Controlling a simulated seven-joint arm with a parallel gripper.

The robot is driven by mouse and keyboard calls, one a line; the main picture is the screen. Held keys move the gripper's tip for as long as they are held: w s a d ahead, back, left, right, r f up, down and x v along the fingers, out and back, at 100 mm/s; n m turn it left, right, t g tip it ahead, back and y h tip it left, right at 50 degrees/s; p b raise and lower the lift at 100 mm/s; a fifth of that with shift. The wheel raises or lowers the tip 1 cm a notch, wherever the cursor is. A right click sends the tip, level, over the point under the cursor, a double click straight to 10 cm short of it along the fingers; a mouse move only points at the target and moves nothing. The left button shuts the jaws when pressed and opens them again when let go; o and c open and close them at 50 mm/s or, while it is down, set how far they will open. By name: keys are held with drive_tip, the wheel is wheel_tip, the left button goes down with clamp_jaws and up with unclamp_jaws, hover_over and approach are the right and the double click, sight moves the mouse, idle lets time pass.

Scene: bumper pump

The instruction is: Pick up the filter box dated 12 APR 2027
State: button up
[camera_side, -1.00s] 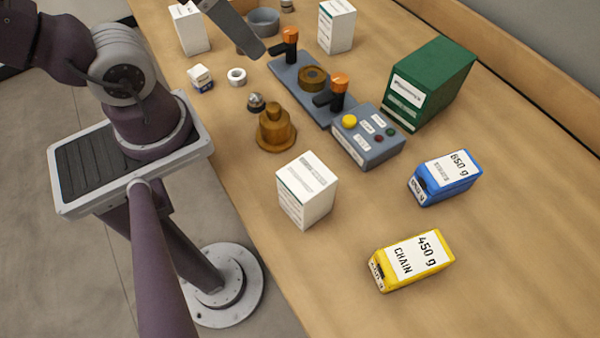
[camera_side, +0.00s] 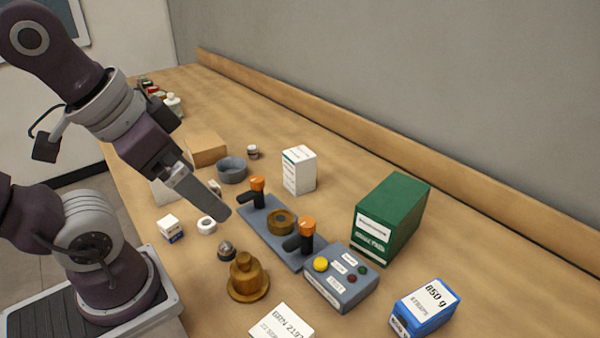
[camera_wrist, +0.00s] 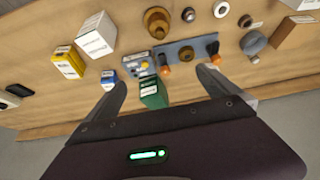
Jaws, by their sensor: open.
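One (camera_side: 299,170) stands upright behind the lever fixture. One (camera_side: 282,324) is cut by the bottom edge, with partly readable print on top. One (camera_side: 163,191) is mostly hidden behind my gripper. I cannot read the date 12 APR 2027 on any of them. A white box (camera_wrist: 97,35) shows at upper left in the wrist view. My gripper (camera_side: 222,211) is above the table, left of the fixture. In the wrist view my gripper (camera_wrist: 162,82) has its fingers wide apart, with nothing held.
The lever fixture (camera_side: 268,233), control box (camera_side: 341,291), brass part (camera_side: 247,280) and green box (camera_side: 391,220) crowd the middle. A blue pack (camera_side: 424,308) is at lower right. A grey bowl (camera_side: 232,170) and cardboard box (camera_side: 206,149) stand farther back. The table along the wall is mostly clear.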

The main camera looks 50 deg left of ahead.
drive_tip(key=shift+c, duration=1.4)
drive_tip(key=m+t+y, duration=0.1)
drive_tip(key=m+t, duration=0.1)
drive_tip(key=t, duration=0.3)
hover_over(298, 153)
drive_tip(key=s, duration=0.6)
wheel_tip(298, 153, down, 11)
drive_tip(key=w+f+t+h, duration=0.1)
drive_tip(key=w+f, duration=0.1)
drive_tip(key=w+f+t, duration=0.1)
drive_tip(key=w+f, duration=0.1)
drive_tip(key=f, duration=0.1)
drive_tip(key=w+f+h, duration=0.1)
drive_tip(key=w+f, duration=0.1)
drive_tip(key=shift+w+d+f+n+t+h, duration=0.1)
drive_tip(key=shift+w+f+n+t+h, duration=0.1)
drive_tip(key=shift+f+n+t+h, duration=0.15)
clamp_jaws()
